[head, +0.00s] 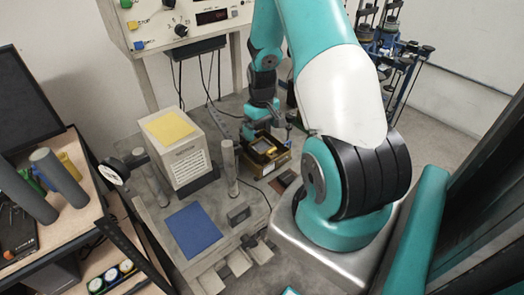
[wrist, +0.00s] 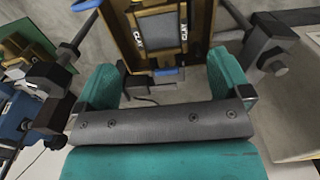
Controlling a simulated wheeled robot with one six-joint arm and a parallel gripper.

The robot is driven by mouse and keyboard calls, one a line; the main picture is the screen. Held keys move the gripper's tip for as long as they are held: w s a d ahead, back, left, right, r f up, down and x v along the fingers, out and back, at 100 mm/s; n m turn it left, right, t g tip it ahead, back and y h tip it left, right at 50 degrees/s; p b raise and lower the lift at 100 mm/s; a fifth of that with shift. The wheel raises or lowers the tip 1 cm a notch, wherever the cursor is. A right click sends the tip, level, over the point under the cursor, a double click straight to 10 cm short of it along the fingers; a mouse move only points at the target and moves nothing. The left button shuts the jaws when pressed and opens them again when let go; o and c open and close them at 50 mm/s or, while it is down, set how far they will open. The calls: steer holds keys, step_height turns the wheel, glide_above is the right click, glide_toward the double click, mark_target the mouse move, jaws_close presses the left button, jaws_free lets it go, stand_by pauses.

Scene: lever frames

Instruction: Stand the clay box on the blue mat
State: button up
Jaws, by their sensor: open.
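The clay box (head: 266,160) is a brown-gold box with a dark framed face, on the grey surface below my gripper (head: 264,134) in the head view. In the wrist view the clay box (wrist: 145,55) lies ahead of my gripper (wrist: 160,85), with its grey panel and "CLAY" lettering showing. The teal fingers are spread apart, with nothing held between them. The blue mat (head: 193,230) lies flat and bare on the grey surface, left of and nearer than the box. Part of the clay box is hidden by my arm in the head view.
A pale block with a yellow top (head: 170,128) stands behind the blue mat. A grey post (head: 229,166) rises between mat and clay box. A small dark block (head: 238,214) sits right of the mat. A wooden shelf (head: 70,215) with cylinders is at left.

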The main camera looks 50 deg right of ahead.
mark_target(262, 146)
step_height(262, 146, down, 9)
steer(key=b, duration=0.6)
steer(key=shift+r, duration=0.1)
steer(key=shift+r, duration=0.1)
steer(key=c, duration=1.1)
steer(key=shift+r+p, duration=2.85)
steer(key=shift+r, duration=0.9)
steer(key=shift+d, duration=0.1)
